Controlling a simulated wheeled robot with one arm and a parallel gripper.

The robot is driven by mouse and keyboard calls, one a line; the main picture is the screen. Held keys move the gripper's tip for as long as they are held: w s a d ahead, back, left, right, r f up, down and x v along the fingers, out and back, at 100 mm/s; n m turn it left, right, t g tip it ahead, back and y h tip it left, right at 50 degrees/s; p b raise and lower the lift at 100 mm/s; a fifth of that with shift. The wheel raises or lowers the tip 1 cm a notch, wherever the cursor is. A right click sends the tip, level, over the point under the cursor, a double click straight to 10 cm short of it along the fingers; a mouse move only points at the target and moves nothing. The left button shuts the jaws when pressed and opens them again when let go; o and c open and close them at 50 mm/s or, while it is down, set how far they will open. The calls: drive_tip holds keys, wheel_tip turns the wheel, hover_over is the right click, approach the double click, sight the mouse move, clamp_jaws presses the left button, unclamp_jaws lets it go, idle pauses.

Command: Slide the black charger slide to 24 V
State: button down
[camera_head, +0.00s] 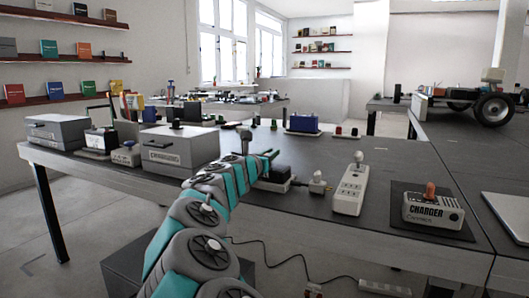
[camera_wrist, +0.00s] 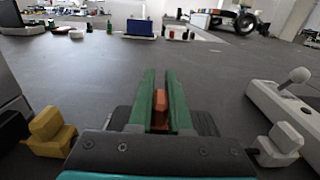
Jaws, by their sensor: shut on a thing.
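My gripper (camera_head: 272,157) reaches over the table to a black box (camera_head: 281,173) on a pale base. In the wrist view my gripper (camera_wrist: 161,82) has its two green fingers on either side of an upright orange-red piece (camera_wrist: 160,105) and is shut on it. Dark surfaces of the black box (camera_wrist: 205,122) show beside and below the fingers. The fingers hide most of the orange-red piece, and no 24 V marking can be read. A separate pale charger (camera_head: 434,212) with an orange knob (camera_head: 430,191) stands on a dark mat at the right, away from my gripper.
A white power strip (camera_head: 351,189) with a lever switch lies right of the black box, and a white plug (camera_head: 317,183) sits between them. Grey boxes (camera_head: 180,150) stand to the left.

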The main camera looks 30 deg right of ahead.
sight(268, 174)
drive_tip(key=c, duration=0.8)
unclamp_jaws()
drive_tip(key=shift+c, duration=0.2)
drive_tip(key=shift+v, duration=3.9)
